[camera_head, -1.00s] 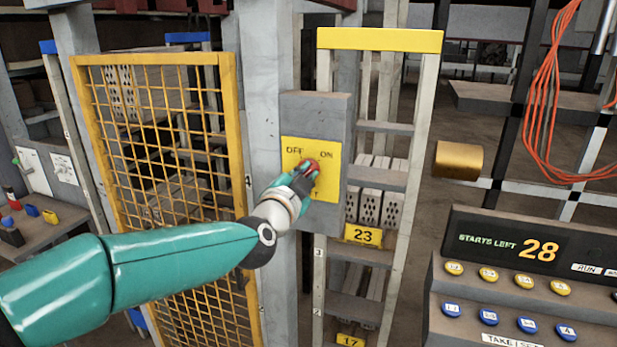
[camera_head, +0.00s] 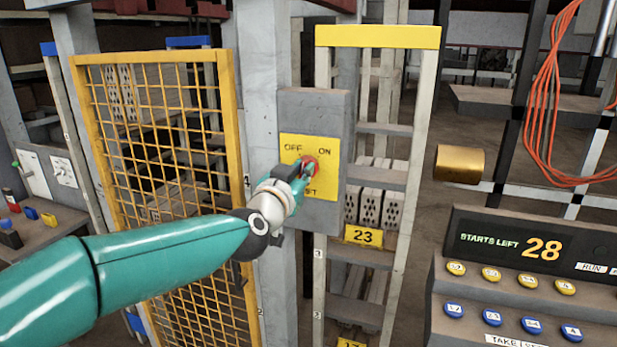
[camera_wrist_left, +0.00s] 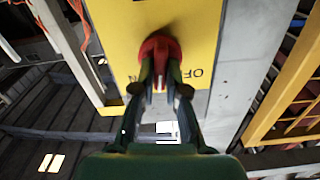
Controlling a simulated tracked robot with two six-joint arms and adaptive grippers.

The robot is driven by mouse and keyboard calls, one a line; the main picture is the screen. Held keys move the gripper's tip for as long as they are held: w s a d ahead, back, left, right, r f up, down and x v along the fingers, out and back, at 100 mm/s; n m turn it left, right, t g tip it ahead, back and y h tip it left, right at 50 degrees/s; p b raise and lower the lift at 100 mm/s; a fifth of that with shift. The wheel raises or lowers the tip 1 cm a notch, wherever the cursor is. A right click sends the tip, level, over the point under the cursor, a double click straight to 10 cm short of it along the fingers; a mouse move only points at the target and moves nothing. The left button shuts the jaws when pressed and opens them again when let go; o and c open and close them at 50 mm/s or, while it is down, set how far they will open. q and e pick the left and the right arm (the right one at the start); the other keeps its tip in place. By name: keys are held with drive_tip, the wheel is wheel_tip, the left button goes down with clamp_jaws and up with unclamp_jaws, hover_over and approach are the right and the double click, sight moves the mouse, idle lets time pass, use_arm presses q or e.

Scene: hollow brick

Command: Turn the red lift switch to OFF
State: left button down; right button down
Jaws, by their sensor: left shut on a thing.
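The red lift switch (camera_head: 312,164) is a round knob on a yellow plate (camera_head: 325,185) marked OFF at left and ON at right, fixed to a grey box. My left gripper (camera_head: 306,170) is at the knob and partly covers it and the lettering below. In the left wrist view the red switch (camera_wrist_left: 160,46) sits between the two fingers of my left gripper (camera_wrist_left: 160,78), which are shut on it. There the knob's bar points down the picture, between the upside-down OFF and a partly hidden ON. My right gripper is not in view.
A yellow mesh gate (camera_head: 232,130) stands left of the grey post. A ladder-like rack (camera_head: 425,120) with hollow bricks is right of the box. A console (camera_head: 540,235) reading STARTS LEFT 28 stands at lower right. Orange cables (camera_head: 548,110) hang at upper right.

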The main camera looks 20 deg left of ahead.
use_arm(q)
drive_tip(key=n+b, duration=0.1)
drive_tip(key=n, duration=0.2)
drive_tip(key=n+b, duration=0.1)
drive_tip(key=n, duration=0.3)
drive_tip(key=f+n+b, duration=0.1)
drive_tip(key=n, duration=0.2)
drive_tip(key=shift+a, duration=0.1)
drive_tip(key=shift+n, duration=0.4)
drive_tip(key=c, duration=1.3)
unclamp_jaws()
drive_tip(key=shift+o, duration=0.5)
drive_tip(key=shift+a+r, duration=0.1)
drive_tip(key=shift+r, duration=0.1)
